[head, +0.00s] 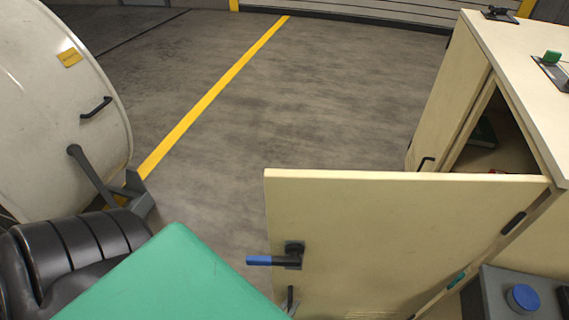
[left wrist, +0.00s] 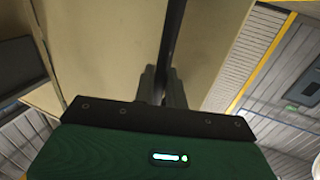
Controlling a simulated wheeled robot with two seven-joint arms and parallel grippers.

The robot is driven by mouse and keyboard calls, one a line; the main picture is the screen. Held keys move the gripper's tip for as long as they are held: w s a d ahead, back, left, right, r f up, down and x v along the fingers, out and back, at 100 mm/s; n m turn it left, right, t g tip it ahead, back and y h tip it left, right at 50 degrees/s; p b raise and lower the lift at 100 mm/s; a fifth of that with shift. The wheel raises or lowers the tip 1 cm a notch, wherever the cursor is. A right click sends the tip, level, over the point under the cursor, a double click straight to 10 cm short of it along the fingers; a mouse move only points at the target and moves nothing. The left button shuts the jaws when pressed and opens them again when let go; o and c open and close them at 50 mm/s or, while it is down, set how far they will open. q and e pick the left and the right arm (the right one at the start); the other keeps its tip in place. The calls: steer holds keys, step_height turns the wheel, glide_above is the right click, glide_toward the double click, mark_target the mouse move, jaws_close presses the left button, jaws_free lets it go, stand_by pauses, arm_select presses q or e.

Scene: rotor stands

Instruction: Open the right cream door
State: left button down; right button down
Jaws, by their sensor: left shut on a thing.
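The right cream door (head: 390,240) stands swung well out from the cream cabinet (head: 520,90), hinged at the cabinet's near edge. A lever with a blue grip (head: 262,260) is on its face, and a small black handle (head: 290,298) shows below it. My left gripper's green body covers the lower middle of the head view, hiding its fingers there. In the left wrist view its fingers (left wrist: 165,88) are shut on a dark upright bar (left wrist: 173,35) in front of a cream panel; I take it for the door's handle. My right gripper is not in view.
The cabinet's other door has a black handle (head: 426,163). Inside the cabinet lies a dark green thing (head: 483,133). A grey box with a blue button (head: 523,297) stands at lower right. A large white round body (head: 60,110) is at left. Floor beyond the door is clear.

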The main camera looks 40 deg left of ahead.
arm_select(q)
steer(key=shift+s+d, duration=0.3)
steer(key=shift+d, duration=0.1)
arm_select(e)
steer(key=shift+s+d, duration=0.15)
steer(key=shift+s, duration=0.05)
arm_select(q)
steer(key=c, duration=1.5)
jaws_free()
steer(key=shift+c, duration=0.2)
